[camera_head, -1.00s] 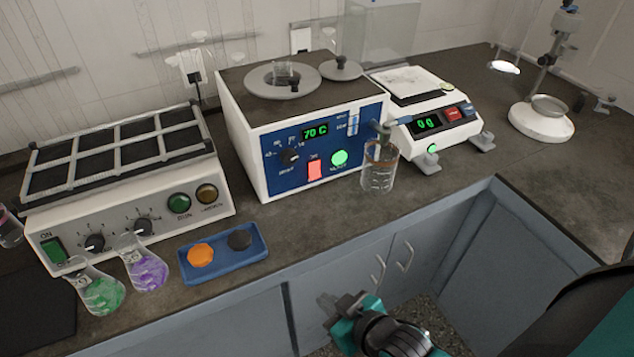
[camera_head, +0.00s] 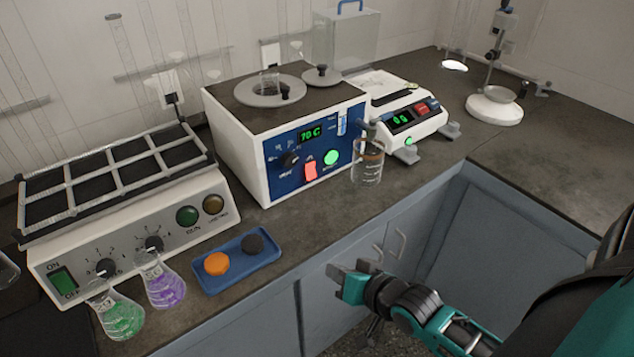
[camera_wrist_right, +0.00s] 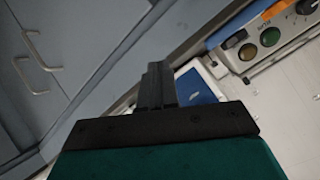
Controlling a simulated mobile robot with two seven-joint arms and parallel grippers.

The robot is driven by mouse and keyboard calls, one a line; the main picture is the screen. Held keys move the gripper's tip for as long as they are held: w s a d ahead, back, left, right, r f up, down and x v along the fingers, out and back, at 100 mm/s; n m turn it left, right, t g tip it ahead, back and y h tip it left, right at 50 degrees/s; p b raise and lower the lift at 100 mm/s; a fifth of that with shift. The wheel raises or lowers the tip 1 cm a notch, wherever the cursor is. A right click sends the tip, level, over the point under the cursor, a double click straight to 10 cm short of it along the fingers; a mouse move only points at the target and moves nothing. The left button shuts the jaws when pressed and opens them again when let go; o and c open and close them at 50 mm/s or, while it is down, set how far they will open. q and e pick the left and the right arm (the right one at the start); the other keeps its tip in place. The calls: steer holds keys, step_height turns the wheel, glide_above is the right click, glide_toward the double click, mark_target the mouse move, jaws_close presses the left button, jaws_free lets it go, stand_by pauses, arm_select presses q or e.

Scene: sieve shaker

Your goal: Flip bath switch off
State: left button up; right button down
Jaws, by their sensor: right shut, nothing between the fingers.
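The white water bath (camera_head: 235,150) with a blue front panel stands at the middle of the bench. Its display reads about 70 C and is lit green. The bath switch (camera_head: 310,171) is a rocker glowing red, beside a round green lamp (camera_head: 331,157). My right gripper (camera_head: 352,274) is shut and empty, in front of the cabinet doors, below and in front of the bath, apart from the switch. In the right wrist view its shut fingers (camera_wrist_right: 156,85) point up the picture. My left gripper is in neither view.
A beaker (camera_head: 368,168) stands in front of the bath's right side, near the switch. A blue tray (camera_head: 268,258) with orange and black stoppers and two flasks (camera_head: 163,285) stand left. A shaker (camera_head: 140,240) and a balance (camera_head: 424,126) flank the bath.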

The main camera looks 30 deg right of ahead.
steer(key=w+d+r+m+t, duration=0.2)
steer(key=w+d+r+m, duration=0.5)
steer(key=d+r+m, duration=0.3)
steer(key=shift+r+m, duration=0.4)
steer(key=shift+m, duration=0.5)
steer(key=shift+f, duration=0.1)
steer(key=b, duration=0.1)
glide_toward(313, 174)
steer(key=x, duration=0.6)
steer(key=shift+w+f, duration=0.15)
steer(key=shift+w, duration=0.2)
